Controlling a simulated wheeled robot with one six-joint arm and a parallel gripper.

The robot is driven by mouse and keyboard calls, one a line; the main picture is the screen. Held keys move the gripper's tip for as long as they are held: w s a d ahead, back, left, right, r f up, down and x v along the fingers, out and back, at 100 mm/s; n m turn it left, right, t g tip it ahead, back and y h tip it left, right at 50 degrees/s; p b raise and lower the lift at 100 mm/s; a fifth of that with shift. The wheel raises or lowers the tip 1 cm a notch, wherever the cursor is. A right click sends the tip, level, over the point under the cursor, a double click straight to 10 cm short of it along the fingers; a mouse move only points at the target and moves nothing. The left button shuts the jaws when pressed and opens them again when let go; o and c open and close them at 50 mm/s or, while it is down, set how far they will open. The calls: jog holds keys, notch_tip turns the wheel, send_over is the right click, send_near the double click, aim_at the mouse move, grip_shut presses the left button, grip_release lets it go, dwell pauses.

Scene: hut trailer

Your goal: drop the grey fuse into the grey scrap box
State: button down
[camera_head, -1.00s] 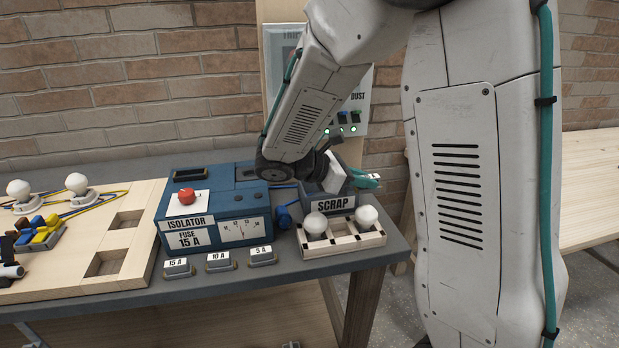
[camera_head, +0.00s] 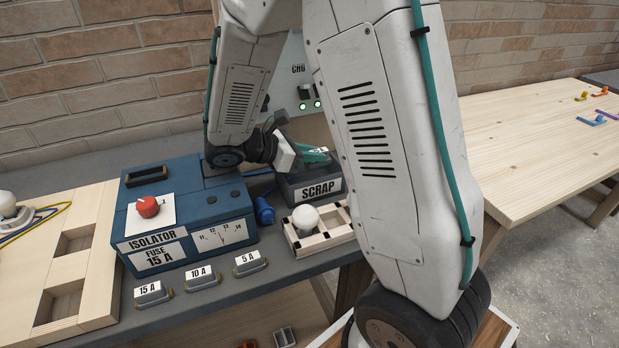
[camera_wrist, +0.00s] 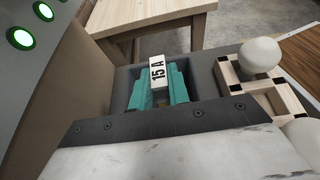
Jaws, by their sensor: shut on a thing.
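My gripper (camera_head: 315,155) has teal fingers and is shut on a fuse with a white "15 A" label (camera_wrist: 157,73). The wrist view shows the label upright between the two teal fingers (camera_wrist: 158,88); the grey body is mostly hidden by label and fingers. The grey scrap box (camera_head: 288,190), with a white SCRAP label on its front, stands on the bench. In the head view the fingers are just above the box's back part. The wrist view shows the fuse over the box's dark opening; its exact height cannot be told.
The blue isolator box (camera_head: 185,215) stands left of the scrap box. A wooden bulb rack (camera_head: 318,240) is in front of it. Fuses labelled 15 A (camera_head: 151,293), 10 A (camera_head: 201,277) and 5 A (camera_head: 249,262) line the bench's front. A panel with green lights (camera_wrist: 40,12) is close to the wrist.

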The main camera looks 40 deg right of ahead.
jog(key=shift+f, duration=0.6)
jog(key=c, duration=1.3)
grip_release()
jog(key=shift+o, duration=0.2)
jog(key=v, duration=0.7)
jog(key=shift+a+r, duration=0.25)
jog(key=shift+a, duration=0.05)
